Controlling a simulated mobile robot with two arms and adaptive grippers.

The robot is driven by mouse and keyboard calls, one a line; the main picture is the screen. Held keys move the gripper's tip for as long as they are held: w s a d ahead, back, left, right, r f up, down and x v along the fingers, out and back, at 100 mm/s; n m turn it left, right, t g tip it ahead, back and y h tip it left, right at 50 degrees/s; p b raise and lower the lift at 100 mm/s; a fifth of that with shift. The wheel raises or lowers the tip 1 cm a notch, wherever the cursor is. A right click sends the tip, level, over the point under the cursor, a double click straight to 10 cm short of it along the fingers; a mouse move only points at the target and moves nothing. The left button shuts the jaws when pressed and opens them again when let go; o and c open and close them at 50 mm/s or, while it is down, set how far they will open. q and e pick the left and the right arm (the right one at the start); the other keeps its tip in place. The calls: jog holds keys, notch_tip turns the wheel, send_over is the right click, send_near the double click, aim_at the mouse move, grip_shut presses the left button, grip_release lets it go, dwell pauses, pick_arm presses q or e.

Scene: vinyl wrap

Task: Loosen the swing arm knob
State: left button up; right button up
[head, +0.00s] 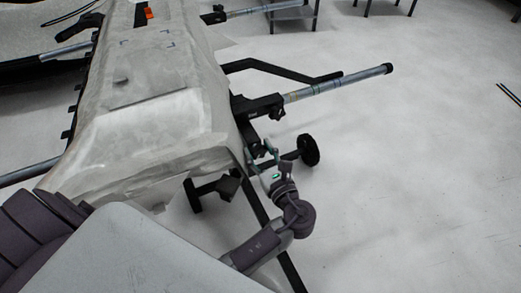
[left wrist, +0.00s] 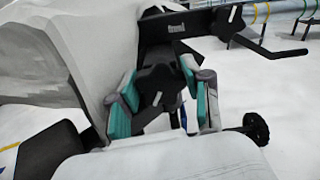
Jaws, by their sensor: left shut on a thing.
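The swing arm is a black bracket (head: 258,106) with a silver tube, sticking out to the right from the covered table's side in the head view. In the left wrist view, a black knob (left wrist: 160,78) sits below the labelled black bracket (left wrist: 180,27). My left gripper (left wrist: 160,92) is around this knob, with its teal-padded fingers closed on the left and right of it. In the head view, my left gripper (head: 262,158) is just below the bracket, at the table's near right corner, and hides most of the knob. My right gripper is not in view.
The long table (head: 180,110) is draped in a pale cover. A black wheel (head: 308,150) and a black leg bar stand close to my left gripper. An angled black bar (head: 285,71) reaches out behind the bracket.

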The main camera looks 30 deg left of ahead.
pick_arm(q)
jog(key=shift+r+n, duration=0.1)
jog(key=shift+n, duration=1.3)
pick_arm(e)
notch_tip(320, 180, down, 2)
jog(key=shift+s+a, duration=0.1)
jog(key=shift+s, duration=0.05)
pick_arm(q)
jog(key=o, duration=1.2)
jog(key=shift+c, duration=0.2)
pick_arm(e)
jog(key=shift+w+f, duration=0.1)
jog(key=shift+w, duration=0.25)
